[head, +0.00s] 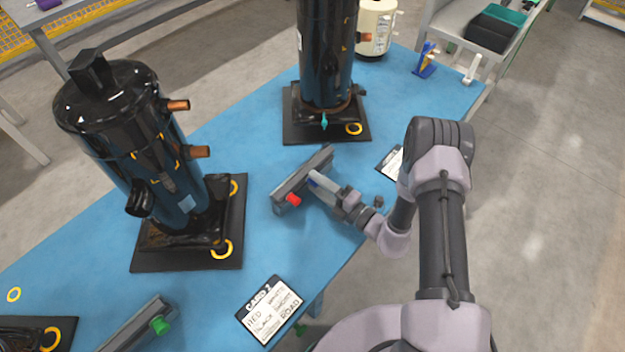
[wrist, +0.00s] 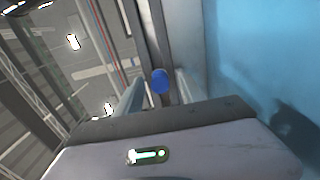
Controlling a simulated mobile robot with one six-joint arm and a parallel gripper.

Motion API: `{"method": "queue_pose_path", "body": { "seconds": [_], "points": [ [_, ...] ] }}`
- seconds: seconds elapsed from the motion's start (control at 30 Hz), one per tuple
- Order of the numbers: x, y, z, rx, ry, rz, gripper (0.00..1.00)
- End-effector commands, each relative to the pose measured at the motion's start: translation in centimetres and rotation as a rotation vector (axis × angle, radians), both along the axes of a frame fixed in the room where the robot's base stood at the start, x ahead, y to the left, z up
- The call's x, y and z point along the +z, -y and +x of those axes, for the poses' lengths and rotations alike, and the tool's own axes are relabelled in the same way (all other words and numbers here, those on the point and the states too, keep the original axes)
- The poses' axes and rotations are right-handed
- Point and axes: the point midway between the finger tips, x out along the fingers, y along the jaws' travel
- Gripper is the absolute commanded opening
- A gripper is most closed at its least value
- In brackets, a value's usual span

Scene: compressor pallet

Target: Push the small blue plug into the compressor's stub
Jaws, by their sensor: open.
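The small blue plug (wrist: 160,80) shows in the wrist view between the two fingers of my gripper (wrist: 158,93). The fingers stand apart on either side of it. In the head view my gripper (head: 319,181) is over a grey rail-like holder (head: 304,178), and only a speck of blue shows by the fingertips. A red plug (head: 293,199) sits at the holder's near end. A black compressor (head: 140,130) with two copper stubs (head: 200,152) stands on the left. Another black compressor (head: 327,50) stands behind the holder. I cannot tell which stub the task means.
A second holder (head: 130,330) with a green plug (head: 160,325) lies at the front left. A printed card (head: 270,310) lies near the blue table's edge (head: 345,262). A cream canister (head: 376,25) and a blue-and-yellow item (head: 426,60) stand at the back. Bare table separates the left compressor and holder.

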Motion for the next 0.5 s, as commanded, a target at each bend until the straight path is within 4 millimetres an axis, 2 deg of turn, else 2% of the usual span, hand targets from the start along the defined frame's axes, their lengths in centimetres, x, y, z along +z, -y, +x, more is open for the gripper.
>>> {"method": "queue_pose_path", "body": {
  "seconds": [0.07,0.2,0.3,0.5],
  "points": [
    [0.0,0.0,0.0,0.0,0.0,0.0,0.43],
    [0.0,0.0,0.0,0.0,0.0,0.0,0.16],
    [0.0,0.0,0.0,0.0,0.0,0.0,0.0],
    [0.0,0.0,0.0,0.0,0.0,0.0,0.0]
  ]
}}
